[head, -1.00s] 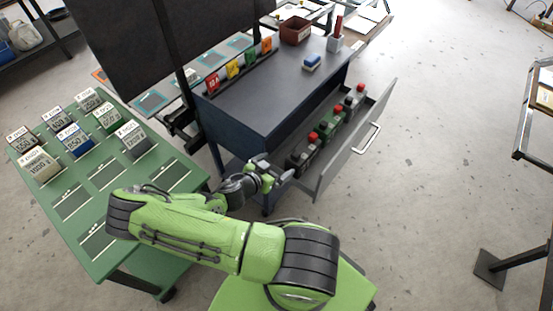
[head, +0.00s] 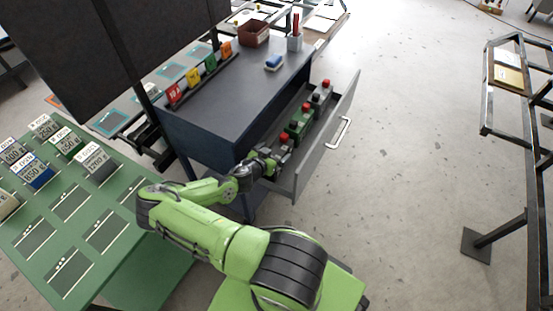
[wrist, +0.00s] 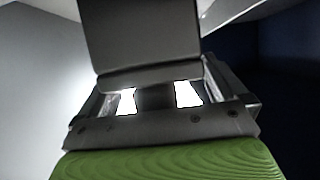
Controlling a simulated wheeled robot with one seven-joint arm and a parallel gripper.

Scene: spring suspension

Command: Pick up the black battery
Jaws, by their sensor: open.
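The black battery (head: 283,147) is at the near end of the open drawer, with its red cap showing. My gripper (head: 273,160) is at that end of the drawer, right against or beside the battery, and hides much of it. In the wrist view, a dark block (wrist: 140,40), seemingly the black battery, fills the upper middle, just beyond the palm of my gripper (wrist: 155,98). The jaws are open. I cannot tell whether the fingers touch the block.
A green battery (head: 299,122) and a grey battery (head: 320,97) stand farther along the drawer (head: 328,135). The dark cabinet (head: 215,125) rises left of it. A green table (head: 85,255) with weight blocks is at left. Floor right of the drawer is clear.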

